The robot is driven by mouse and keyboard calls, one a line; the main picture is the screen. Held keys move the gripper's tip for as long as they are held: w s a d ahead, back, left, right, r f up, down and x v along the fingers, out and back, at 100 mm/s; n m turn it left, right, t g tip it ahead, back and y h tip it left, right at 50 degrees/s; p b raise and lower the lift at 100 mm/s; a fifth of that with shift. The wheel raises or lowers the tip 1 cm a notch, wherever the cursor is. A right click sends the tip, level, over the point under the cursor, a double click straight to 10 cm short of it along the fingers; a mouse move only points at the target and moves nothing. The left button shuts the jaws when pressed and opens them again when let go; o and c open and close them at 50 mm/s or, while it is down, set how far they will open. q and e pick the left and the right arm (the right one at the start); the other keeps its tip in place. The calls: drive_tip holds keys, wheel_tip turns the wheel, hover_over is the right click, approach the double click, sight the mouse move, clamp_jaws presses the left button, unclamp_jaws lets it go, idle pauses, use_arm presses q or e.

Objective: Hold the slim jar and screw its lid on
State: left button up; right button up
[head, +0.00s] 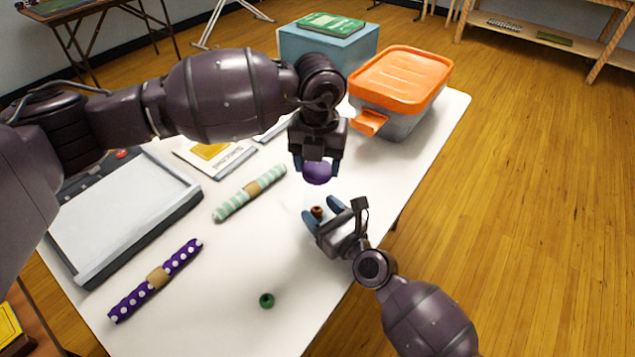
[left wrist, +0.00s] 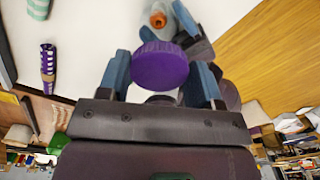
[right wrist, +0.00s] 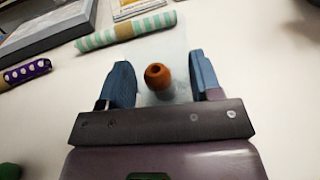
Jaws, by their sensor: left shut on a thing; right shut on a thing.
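The purple round lid (head: 318,174) is between the fingers of my left gripper (head: 316,168); it also shows in the left wrist view (left wrist: 160,67). My right gripper (head: 323,219), lower, is shut on the slim jar, which is clear and hard to see; its faint body shows between the fingers in the right wrist view (right wrist: 176,62). An orange-brown bead (right wrist: 158,77) shows inside the jar's outline, also in the head view (head: 317,212). The lid is above the jar and looks apart from it. The jar's rim cannot be made out.
A green bead (head: 267,300), a mint striped roll (head: 250,192) and a purple dotted roll (head: 155,280) lie on the white table (head: 225,310). A grey tray (head: 130,220) is at left. An orange-lidded bin (head: 398,78) and blue box (head: 325,47) stand behind.

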sight(318, 187)
use_arm(q)
drive_tip(key=shift+f, duration=1.85)
drive_tip(key=shift+f, duration=0.15)
drive_tip(key=shift+f, duration=0.7)
drive_tip(key=shift+f, duration=0.6)
